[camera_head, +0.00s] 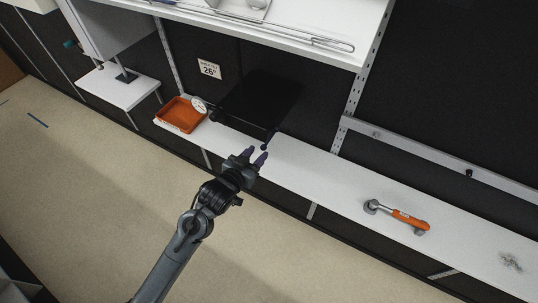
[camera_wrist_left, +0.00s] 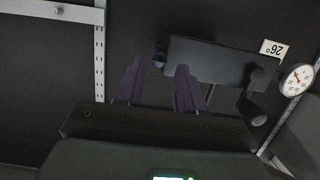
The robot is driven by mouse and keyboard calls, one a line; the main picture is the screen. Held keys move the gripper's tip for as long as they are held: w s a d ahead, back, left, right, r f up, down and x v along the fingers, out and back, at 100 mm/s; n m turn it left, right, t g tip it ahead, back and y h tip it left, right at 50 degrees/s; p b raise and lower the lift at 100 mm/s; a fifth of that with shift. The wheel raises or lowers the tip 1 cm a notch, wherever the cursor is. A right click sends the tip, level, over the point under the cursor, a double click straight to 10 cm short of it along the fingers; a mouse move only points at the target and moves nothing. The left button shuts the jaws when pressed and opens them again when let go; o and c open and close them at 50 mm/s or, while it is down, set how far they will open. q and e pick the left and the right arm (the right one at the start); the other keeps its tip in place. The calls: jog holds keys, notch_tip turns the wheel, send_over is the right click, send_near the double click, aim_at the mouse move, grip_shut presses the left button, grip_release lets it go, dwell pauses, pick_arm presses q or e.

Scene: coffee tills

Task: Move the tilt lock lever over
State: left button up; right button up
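A black flat device (camera_head: 258,98), screen-like, stands on the white shelf. At its front right corner is a small dark blue knob on a short stem (camera_head: 265,146), which looks like the tilt lock lever. In the left wrist view the device (camera_wrist_left: 215,60) has a dark knob (camera_wrist_left: 160,56) at its left end and rounded parts at its right end. My left gripper (camera_head: 256,155) is open and empty just in front of the knob; contact cannot be told. Its parted fingers (camera_wrist_left: 157,86) also show in the left wrist view. My right gripper is out of view.
An orange tray (camera_head: 181,115) and a round dial (camera_head: 199,105) are left of the device. An orange-handled tool (camera_head: 408,218) lies further right on the white shelf (camera_head: 325,180). An upper shelf (camera_head: 300,42) hangs above. The shelf between device and tool is clear.

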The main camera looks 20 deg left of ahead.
aim_at(262, 149)
pick_arm(q)
jog(key=b+x, duration=0.2)
jog(key=x, duration=0.1)
jog(key=shift+s+f+b, duration=0.1)
jog(key=shift+f+b, duration=0.15)
jog(key=shift+b, duration=0.05)
jog(key=shift+d+r, duration=0.1)
jog(key=shift+r, duration=0.2)
jog(key=shift+c, duration=0.7)
jog(key=c, duration=0.5)
jog(key=shift+o, duration=0.2)
jog(key=shift+f, duration=0.15)
jog(key=shift+w+f+b, duration=0.15)
jog(key=shift+f+b, duration=0.1)
jog(key=shift+f, duration=0.4)
jog(key=shift+w+f+b, duration=0.15)
jog(key=shift+f+b, duration=0.1)
jog(key=shift+f, duration=0.4)
jog(key=shift+f, duration=0.1)
